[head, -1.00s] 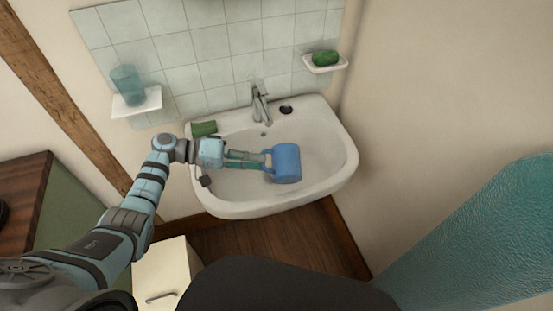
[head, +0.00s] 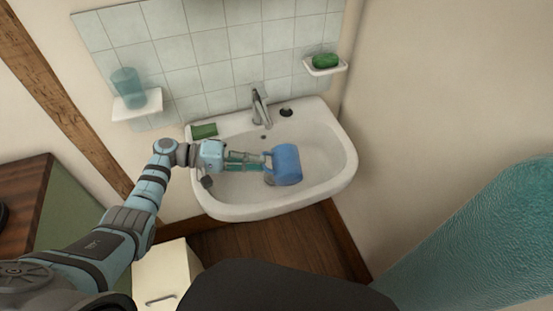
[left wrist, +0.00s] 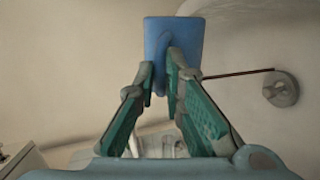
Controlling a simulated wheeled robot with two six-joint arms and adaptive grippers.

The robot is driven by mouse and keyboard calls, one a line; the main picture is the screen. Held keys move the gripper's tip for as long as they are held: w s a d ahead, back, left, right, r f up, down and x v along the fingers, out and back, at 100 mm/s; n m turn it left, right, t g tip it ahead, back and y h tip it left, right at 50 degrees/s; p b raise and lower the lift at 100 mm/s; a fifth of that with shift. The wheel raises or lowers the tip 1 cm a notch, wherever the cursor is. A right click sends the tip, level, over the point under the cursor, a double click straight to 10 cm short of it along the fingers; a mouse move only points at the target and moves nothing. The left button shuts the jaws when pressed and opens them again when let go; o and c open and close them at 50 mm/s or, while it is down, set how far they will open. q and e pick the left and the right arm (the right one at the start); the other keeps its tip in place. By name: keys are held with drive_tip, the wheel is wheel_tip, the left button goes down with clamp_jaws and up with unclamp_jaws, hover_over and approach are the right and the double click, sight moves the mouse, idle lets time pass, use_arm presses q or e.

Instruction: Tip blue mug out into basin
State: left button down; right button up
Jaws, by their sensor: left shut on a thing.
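The blue mug (head: 286,165) is held over the white basin (head: 335,185), right of the basin's middle. My left gripper (head: 264,161) comes in from the left and is shut on the mug's handle. In the left wrist view the mug (left wrist: 190,38) is beyond the fingertips, with its handle between the fingers of the left gripper (left wrist: 161,82). The mug looks tilted in the head view; its opening and any contents are not visible. My right gripper is not in view.
A chrome tap (head: 260,105) stands at the basin's back. A green block (head: 204,131) lies on the back left rim. A glass (head: 127,85) stands on a left wall shelf; green soap (head: 325,60) sits on a right one. The basin's right side is clear.

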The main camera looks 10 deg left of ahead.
use_arm(q)
drive_tip(key=shift+w+r+n+t+p, duration=0.3)
drive_tip(key=shift+n+p, duration=0.4)
drive_tip(key=shift+n, duration=0.2)
drive_tip(key=shift+n, duration=0.3)
